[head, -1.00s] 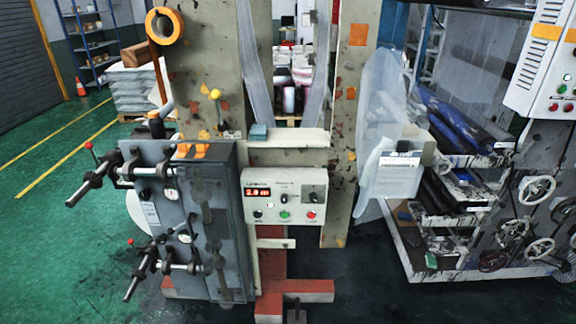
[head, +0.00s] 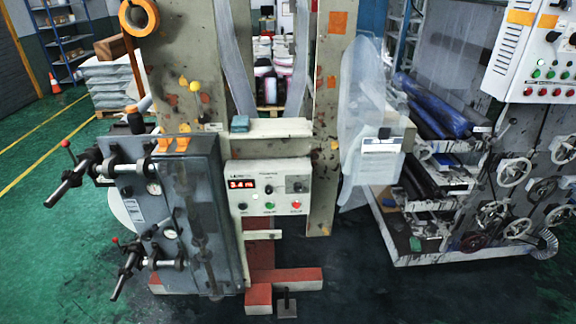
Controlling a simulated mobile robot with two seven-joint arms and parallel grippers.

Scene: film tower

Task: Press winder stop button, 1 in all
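A white control panel (head: 270,187) is mounted on the front of the beige tower frame, near the middle of the view. A red button (head: 296,205), which looks like the stop button, sits at its lower right. A green button (head: 270,206) is beside it and a dark button (head: 242,206) is at the lower left. The red lit display (head: 242,184) seems to read about 3.4. Knobs sit at the panel's upper right. The labels are too small to read surely. Neither of my grippers is in view.
A grey cabinet (head: 150,215) with protruding black handles stands left of the panel. A clear plastic sheet (head: 362,125) hangs at the right. Another panel (head: 540,50) with red and green buttons is at the upper right. Dark floor (head: 400,295) is open in front.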

